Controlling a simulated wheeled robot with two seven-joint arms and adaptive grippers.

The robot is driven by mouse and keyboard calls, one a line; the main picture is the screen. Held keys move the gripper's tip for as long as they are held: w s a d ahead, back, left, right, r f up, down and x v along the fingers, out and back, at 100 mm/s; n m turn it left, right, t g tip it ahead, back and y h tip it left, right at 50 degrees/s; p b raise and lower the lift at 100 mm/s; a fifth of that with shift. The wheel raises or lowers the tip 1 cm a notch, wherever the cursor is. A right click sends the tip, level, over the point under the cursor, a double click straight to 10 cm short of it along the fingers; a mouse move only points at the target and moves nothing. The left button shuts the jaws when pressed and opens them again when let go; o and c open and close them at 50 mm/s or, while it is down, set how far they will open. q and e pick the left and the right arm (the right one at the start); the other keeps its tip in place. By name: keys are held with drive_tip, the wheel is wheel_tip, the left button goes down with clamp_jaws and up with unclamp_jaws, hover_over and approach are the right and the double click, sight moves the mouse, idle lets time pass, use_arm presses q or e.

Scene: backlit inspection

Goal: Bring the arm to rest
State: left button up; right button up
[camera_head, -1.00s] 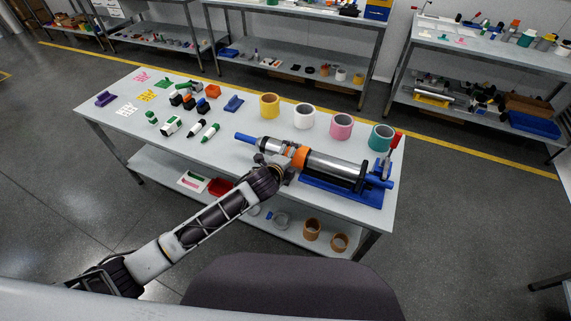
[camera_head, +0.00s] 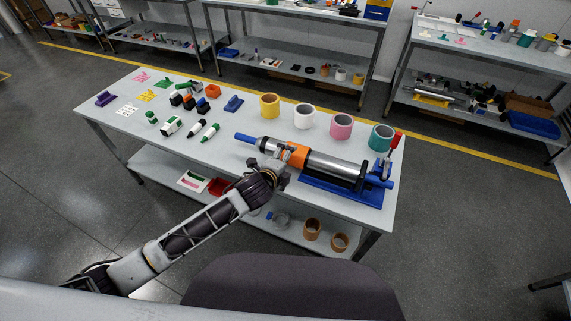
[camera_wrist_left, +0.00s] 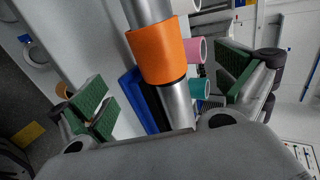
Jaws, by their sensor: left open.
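My left gripper (camera_head: 275,158) is at the front of the table, close to a long silver cylinder (camera_head: 335,168) with an orange band (camera_head: 297,155). In the left wrist view its green-padded fingers (camera_wrist_left: 165,88) stand wide apart. The orange band (camera_wrist_left: 157,50) and the silver cylinder (camera_wrist_left: 178,103) show between them, with nothing gripped. I cannot tell the exact gap to the cylinder. The cylinder lies on a blue cradle (camera_head: 335,192) at the table's right end. My left arm reaches in from the lower left. My right gripper is in neither view.
Yellow (camera_head: 269,106), white (camera_head: 304,115), pink (camera_head: 340,126) and teal (camera_head: 381,137) rolls stand behind the cylinder on the table (camera_head: 225,170). Markers (camera_head: 197,129) and small blocks are at left. A lower shelf holds brown rings (camera_head: 312,229).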

use_arm(q)
drive_tip(key=shift+s, duration=0.1)
idle(0.7)
drive_tip(key=s+a+f+n+g+y, duration=0.2)
drive_tip(key=s+a+f+n+g, duration=0.15)
drive_tip(key=s+a+n, duration=0.75)
drive_tip(key=s+a+f+n+g+y, duration=0.2)
drive_tip(key=s+a+n+g, duration=0.2)
drive_tip(key=s+a+n, duration=0.7)
drive_tip(key=s+d+f+m+g, duration=0.1)
drive_tip(key=s+f, duration=0.1)
drive_tip(key=f, duration=1.4)
drive_tip(key=s+d+f+m, duration=0.1)
drive_tip(key=s+f, duration=0.1)
drive_tip(key=f, duration=1.4)
drive_tip(key=s+a+f, duration=0.3)
drive_tip(key=s+f, duration=0.7)
drive_tip(key=s+a+f+g, duration=0.1)
drive_tip(key=s+a+f, duration=0.3)
drive_tip(key=s+f, duration=0.6)
drive_tip(key=shift+s+f+m+y, duration=0.3)
drive_tip(key=shift+s, duration=0.3)
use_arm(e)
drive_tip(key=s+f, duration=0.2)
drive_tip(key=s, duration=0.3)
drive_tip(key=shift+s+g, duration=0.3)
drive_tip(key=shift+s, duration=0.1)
